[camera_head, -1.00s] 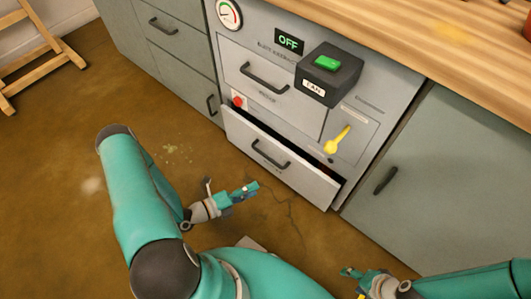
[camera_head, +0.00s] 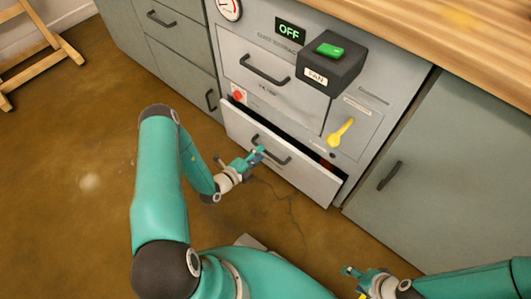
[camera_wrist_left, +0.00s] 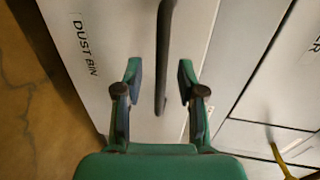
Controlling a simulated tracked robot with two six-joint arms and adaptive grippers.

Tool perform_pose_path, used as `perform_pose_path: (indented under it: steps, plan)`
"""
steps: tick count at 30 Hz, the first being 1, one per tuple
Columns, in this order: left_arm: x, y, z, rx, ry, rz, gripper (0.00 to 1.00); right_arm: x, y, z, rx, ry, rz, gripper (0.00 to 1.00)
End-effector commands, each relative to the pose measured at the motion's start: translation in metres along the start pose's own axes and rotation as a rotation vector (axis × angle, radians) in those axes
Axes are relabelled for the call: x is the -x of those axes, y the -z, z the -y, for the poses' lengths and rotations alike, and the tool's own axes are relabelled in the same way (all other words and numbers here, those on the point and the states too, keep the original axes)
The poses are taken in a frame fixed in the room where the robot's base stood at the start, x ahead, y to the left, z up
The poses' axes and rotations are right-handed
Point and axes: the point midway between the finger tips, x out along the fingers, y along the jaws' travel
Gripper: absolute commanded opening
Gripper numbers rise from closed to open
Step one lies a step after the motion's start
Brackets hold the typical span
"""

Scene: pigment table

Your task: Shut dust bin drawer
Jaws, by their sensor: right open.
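The dust bin drawer (camera_head: 309,182) is the low grey drawer under the dust extractor. It stands partly open, with a dark gap along its top. Its dark bar handle (camera_head: 283,160) is partly hidden by my left gripper (camera_head: 256,159), which is at the drawer front. In the left wrist view, my left gripper (camera_wrist_left: 159,84) is open, its fingers on either side of the handle (camera_wrist_left: 164,45). The label "DUST BIN" shows on the drawer front (camera_wrist_left: 100,25). My right gripper (camera_head: 354,279) is open and empty low in the picture, away from the drawer.
Above the drawer are a filter drawer (camera_head: 268,90), a black fan box (camera_head: 332,65) with a green switch, a red knob (camera_head: 238,96), and a yellow lever (camera_head: 341,131). A grey cabinet door (camera_head: 445,180) is to the right.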

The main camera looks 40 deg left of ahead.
Motion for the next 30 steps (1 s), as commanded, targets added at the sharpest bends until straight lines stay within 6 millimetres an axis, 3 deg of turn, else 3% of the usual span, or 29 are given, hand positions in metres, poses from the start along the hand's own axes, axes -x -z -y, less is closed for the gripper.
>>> perform_pose_path:
  steps: [6,17,18,25,30]
  plan:
    - [-0.026,0.0,-0.001,-0.001,0.001,-0.002,0.39,-0.007,0.0,-0.003,0.0,0.0,0.0,0.6]
    - [-0.032,0.001,0.001,0.0,0.0,-0.001,0.39,-0.008,0.0,-0.003,0.0,0.0,0.0,0.6]
    - [-0.032,0.001,0.001,0.0,0.0,-0.001,0.38,-0.008,0.0,-0.003,0.0,0.0,0.0,0.6]
    - [-0.032,0.001,0.001,0.0,0.0,-0.002,0.0,-0.008,0.0,-0.003,0.0,0.0,0.0,0.6]
    - [-0.031,0.001,0.0,0.0,-0.001,-0.002,0.0,-0.008,0.0,-0.003,0.0,0.0,0.0,0.6]
